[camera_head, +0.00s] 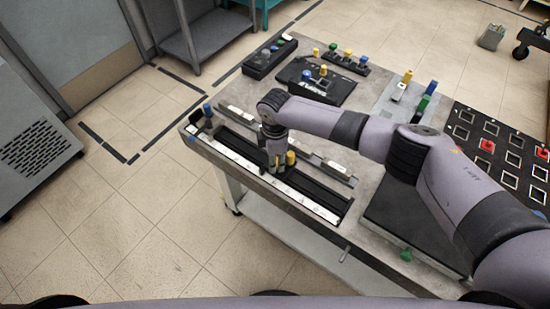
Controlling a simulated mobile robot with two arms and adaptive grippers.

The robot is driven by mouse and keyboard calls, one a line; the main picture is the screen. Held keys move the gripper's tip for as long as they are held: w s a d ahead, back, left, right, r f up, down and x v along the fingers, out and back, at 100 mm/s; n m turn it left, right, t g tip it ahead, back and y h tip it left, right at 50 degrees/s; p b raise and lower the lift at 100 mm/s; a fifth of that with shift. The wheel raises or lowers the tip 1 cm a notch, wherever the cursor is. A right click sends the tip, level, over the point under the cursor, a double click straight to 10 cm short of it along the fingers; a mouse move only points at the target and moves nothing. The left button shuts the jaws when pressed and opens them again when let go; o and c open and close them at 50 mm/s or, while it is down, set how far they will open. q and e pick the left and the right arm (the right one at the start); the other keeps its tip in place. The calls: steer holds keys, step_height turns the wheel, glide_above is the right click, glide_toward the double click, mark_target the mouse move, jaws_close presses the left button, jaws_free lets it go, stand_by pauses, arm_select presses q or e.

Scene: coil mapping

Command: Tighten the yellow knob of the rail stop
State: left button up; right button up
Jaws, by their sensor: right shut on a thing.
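The yellow knob (291,158) of the rail stop shows right beside my right gripper (276,168), over the dark slotted rail (325,195) along the table's front left edge. My right gripper points down at the rail stop and is shut on the knob, though its fingers and wrist hide most of the contact. The body of the rail stop is mostly hidden under the fingers. A blue knob (207,110) stands upright at the far left end of the rail. My left gripper is not in view.
The grey table (228,93) holds a black box (318,88) with a blue knob, several coloured knobs on a strip (340,62), and a black board (500,150) with square slots and red pieces. My right arm crosses above the table's middle.

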steer(key=shift+m, duration=0.3)
steer(key=shift+r+m+p, duration=0.1)
steer(key=shift+m+p, duration=0.45)
steer(key=shift+m, duration=0.65)
steer(key=shift+w+m+p, duration=0.2)
steer(key=shift+m+p, duration=0.35)
steer(key=shift+m, duration=0.85)
steer(key=o, duration=1.2)
steer(key=shift+c, duration=0.2)
step_height(320, 180, up, 12)
steer(key=shift+s, duration=0.1)
